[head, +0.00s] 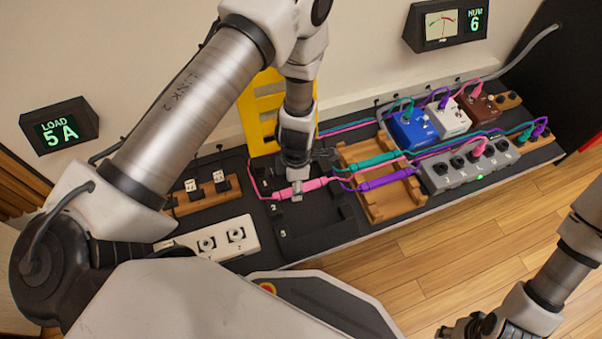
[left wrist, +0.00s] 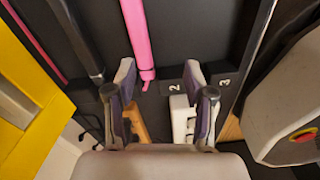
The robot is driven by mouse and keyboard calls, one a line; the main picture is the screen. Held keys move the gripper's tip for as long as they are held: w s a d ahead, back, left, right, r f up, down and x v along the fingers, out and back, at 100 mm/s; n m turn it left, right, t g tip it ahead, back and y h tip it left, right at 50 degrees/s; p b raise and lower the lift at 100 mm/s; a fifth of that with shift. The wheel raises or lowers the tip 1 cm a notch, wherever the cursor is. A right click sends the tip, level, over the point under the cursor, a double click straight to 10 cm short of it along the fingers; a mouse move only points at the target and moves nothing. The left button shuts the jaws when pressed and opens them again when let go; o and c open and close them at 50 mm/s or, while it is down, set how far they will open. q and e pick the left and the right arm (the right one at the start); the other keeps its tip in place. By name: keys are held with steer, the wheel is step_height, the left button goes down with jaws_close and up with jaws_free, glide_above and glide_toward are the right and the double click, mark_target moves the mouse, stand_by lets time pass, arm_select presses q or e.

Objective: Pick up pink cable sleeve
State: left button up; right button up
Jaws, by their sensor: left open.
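The pink cable sleeve (head: 316,184) lies over the black numbered rack (head: 318,240) in the head view. In the left wrist view the pink sleeve (left wrist: 138,40) runs down from the top edge, and its lower end lies by the number 2. My left gripper (head: 297,192) is over the sleeve and hides part of it. In the left wrist view the open fingers (left wrist: 160,72) stand on either side of the line of the sleeve's end; I cannot tell whether they touch it. My right gripper (head: 468,328) is at the bottom right, partly cut off.
Teal (head: 375,160) and purple (head: 386,180) sleeves lie on the wooden rack (head: 384,212) to the right. Blue (head: 412,128), white and brown boxes stand beyond a grey socket strip (head: 470,172). A yellow frame (head: 262,122) stands behind. A white socket block (head: 222,238) is left.

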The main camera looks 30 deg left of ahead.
mark_target(308, 185)
arm_select(q)
steer(key=shift+n+t, duration=0.4)
steer(key=shift+n, duration=0.5)
steer(key=w, duration=0.1)
steer(key=w+d, duration=0.1)
steer(key=w, duration=0.1)
steer(key=w+b, duration=0.1)
steer(key=w, duration=0.1)
steer(key=shift+d+r, duration=0.3)
step_height(308, 185, down, 7)
steer(key=b, duration=0.5)
steer(key=shift+a+f, duration=0.1)
steer(key=shift+f, duration=0.05)
jaws_close()
